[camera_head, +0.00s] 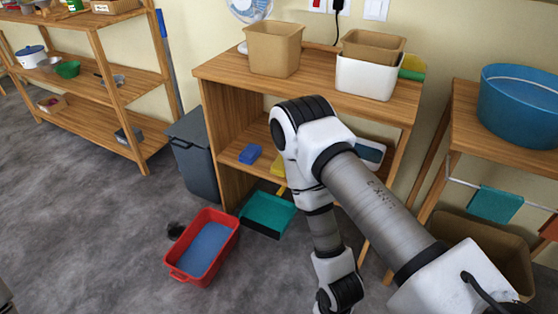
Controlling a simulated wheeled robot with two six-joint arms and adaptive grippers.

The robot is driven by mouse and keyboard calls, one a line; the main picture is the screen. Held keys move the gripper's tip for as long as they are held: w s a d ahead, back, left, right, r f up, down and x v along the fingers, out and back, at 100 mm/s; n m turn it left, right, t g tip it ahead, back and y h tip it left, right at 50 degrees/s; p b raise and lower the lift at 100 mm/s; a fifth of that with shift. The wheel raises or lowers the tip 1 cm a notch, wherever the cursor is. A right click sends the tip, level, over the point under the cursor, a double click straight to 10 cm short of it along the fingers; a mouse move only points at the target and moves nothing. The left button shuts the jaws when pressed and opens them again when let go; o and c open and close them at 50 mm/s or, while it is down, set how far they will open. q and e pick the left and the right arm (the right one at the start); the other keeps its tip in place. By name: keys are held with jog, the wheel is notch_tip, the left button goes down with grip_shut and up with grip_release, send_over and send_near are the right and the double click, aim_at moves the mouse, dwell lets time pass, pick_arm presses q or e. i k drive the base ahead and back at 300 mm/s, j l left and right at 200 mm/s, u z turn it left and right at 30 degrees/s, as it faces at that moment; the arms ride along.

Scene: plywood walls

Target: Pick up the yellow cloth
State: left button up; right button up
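My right arm comes in from the right, bends in front of the stand and reaches down to the bottom edge. Its gripper is outside the picture. My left gripper is not in view.
The wooden stand (228,80) holds tan bins (273,50), a white bin (366,76) and a blue sponge-like block (250,153). A red tub (227,243), teal dustpan (267,212) and grey bin (193,160) are on the floor. A teal cloth (494,204) hangs right.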

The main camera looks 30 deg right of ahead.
aim_at(277, 169)
jog(key=i+z, duration=0.3)
jog(key=z, duration=0.15)
jog(key=i+j+z, duration=0.2)
jog(key=z, duration=0.25)
jog(key=i+j+z, duration=0.25)
jog(key=z, duration=0.65)
jog(key=i, duration=0.05)
